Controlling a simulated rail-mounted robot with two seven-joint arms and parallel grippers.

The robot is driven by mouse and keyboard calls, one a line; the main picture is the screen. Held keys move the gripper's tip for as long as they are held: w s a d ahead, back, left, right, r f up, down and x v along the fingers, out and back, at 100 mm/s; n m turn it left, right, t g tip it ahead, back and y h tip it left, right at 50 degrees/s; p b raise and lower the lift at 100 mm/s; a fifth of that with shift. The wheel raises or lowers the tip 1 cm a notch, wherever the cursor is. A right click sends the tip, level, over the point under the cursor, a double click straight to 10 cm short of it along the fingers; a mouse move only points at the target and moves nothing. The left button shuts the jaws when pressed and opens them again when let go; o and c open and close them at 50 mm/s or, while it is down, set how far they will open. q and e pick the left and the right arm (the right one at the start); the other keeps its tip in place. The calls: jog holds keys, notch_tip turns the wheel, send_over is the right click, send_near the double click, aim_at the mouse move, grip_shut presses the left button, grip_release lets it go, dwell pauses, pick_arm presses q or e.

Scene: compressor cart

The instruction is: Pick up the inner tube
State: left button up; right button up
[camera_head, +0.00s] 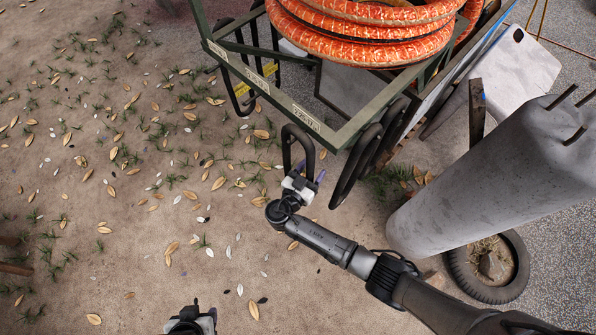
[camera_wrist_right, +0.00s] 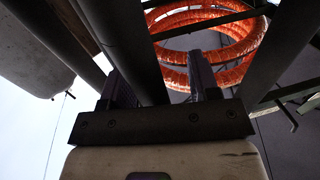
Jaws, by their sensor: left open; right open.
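Black rubber loops hang from the rail of the green cart. One narrow loop (camera_head: 286,146) hangs at the cart's near corner, and a thicker folded one (camera_head: 352,170) hangs to its right; either could be the inner tube. My right gripper (camera_head: 309,172) is open just below the narrow loop. In the right wrist view, my right gripper (camera_wrist_right: 163,88) has its fingers spread, with a dark tube (camera_wrist_right: 135,45) passing between them; contact cannot be told. My left gripper (camera_head: 192,318) is at the bottom edge, open, with nothing visible in it.
The green cart frame (camera_head: 285,104) carries an orange hose coil (camera_head: 370,35), also in the wrist view (camera_wrist_right: 240,45). A grey concrete pillar (camera_head: 480,175) leans at right. A tyre (camera_head: 512,283) with a rock inside lies on the ground.

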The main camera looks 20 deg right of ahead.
jog(key=shift+w+d, duration=0.15)
jog(key=shift+d, duration=0.05)
grip_shut()
dwell(0.4)
